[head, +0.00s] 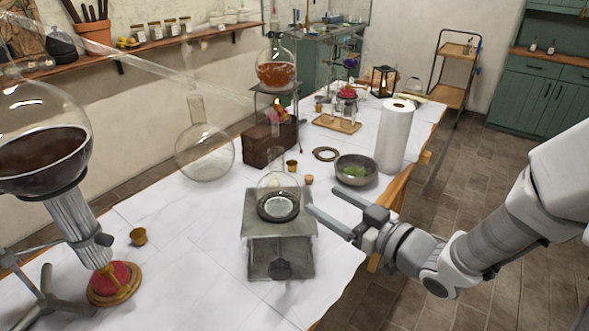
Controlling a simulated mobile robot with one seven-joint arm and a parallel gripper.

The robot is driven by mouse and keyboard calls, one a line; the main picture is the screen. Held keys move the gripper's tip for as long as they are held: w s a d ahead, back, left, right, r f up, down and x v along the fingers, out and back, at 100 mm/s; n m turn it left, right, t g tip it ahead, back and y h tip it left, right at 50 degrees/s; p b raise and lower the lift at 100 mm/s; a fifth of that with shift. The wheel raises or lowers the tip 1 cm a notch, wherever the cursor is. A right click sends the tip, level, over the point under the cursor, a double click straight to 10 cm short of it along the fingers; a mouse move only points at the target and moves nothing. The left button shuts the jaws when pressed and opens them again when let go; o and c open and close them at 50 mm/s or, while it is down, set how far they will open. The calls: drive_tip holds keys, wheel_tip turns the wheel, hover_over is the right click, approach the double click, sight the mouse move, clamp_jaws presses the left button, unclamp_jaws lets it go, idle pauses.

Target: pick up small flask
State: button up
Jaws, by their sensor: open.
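A small clear round-bottom flask (277,183) rests on a dark ring on top of a grey metal stand (295,243). Its slim neck points up, and its glass is hard to make out against the white cloth. My gripper (322,199) is open and empty just right of the flask. Its two fingers point left toward the flask, at about the height of the stand's top. I see a gap between the fingertips and the glass, though the exact distance is unclear.
A large clear flask (205,155) stands behind left. A big flask of dark liquid (42,155) is at far left. A flask of orange liquid (276,73) stands behind. A bowl (356,169) and paper roll (394,138) are behind my gripper.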

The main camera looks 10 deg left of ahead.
sight(281, 176)
drive_tip(key=shift+g+y, duration=0.3)
drive_tip(key=shift+y, duration=0.3)
drive_tip(key=x, duration=0.8)
drive_tip(key=b+x, duration=0.1)
drive_tip(key=x, duration=0.3)
drive_tip(key=shift+s+a+r, duration=0.15)
drive_tip(key=shift+s+a, duration=0.05)
drive_tip(key=shift+s, duration=0.2)
drive_tip(key=shift+w+b+x, duration=0.2)
drive_tip(key=shift+b+x, duration=0.2)
drive_tip(key=shift+x, duration=2.7)
drive_tip(key=shift+d+r, duration=0.2)
clamp_jaws()
